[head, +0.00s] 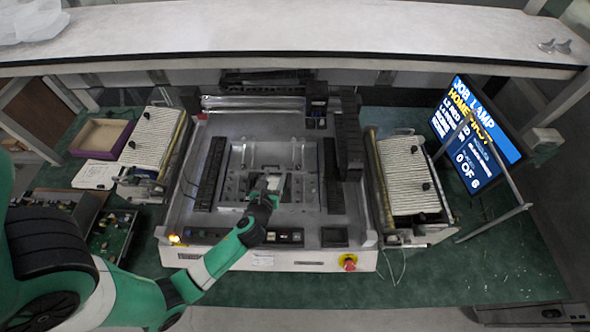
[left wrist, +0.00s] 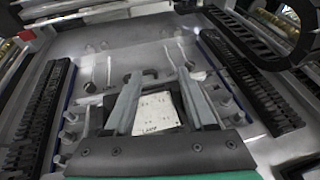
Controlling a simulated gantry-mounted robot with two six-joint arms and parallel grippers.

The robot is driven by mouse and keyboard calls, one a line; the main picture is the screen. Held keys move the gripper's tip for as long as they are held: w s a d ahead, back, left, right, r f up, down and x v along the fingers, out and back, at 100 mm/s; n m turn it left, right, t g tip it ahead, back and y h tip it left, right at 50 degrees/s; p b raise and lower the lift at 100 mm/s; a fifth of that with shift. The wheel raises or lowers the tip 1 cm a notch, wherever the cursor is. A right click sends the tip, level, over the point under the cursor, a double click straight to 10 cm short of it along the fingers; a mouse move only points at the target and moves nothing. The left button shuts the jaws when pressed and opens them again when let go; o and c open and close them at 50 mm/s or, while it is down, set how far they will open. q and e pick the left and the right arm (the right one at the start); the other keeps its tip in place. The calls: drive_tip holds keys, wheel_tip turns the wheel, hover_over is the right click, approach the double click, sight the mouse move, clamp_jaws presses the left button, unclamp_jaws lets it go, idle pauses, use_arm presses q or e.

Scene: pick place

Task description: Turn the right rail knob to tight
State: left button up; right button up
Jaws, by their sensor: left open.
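My left gripper (head: 272,182) is over the middle of the grey machine (head: 300,212), its arm coming in from the lower left. In the left wrist view its two fingers (left wrist: 158,76) are apart, with a white labelled piece (left wrist: 156,112) visible between them, lower down. Beyond the fingertips are small dark and grey knob-like parts (left wrist: 150,72) on the fixture's metal rails. I cannot tell which of them is the right rail knob, or whether it is tight or loose. My right gripper is not in view.
Black slotted strips (left wrist: 38,115) flank the fixture. A dark upright block (head: 349,140) stands at the machine's right. A screen (head: 475,132) and a red button (head: 348,262) are at the right.

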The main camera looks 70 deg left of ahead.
use_arm(q)
drive_tip(key=m+h, duration=0.1)
drive_tip(key=m, duration=0.1)
approach(298, 166)
drive_tip(key=shift+t, duration=0.4)
drive_tip(key=v, duration=0.4)
drive_tip(key=shift+s+a+f, duration=0.1)
drive_tip(key=shift+s+f, duration=0.2)
drive_tip(key=shift+s, duration=0.05)
drive_tip(key=shift+w, duration=0.1)
drive_tip(key=b+x, duration=0.3)
drive_tip(key=x, duration=0.8)
drive_tip(key=shift+w+a+f, duration=0.1)
drive_tip(key=shift+w+a, duration=0.1)
drive_tip(key=shift+w, duration=0.05)
clamp_jaws()
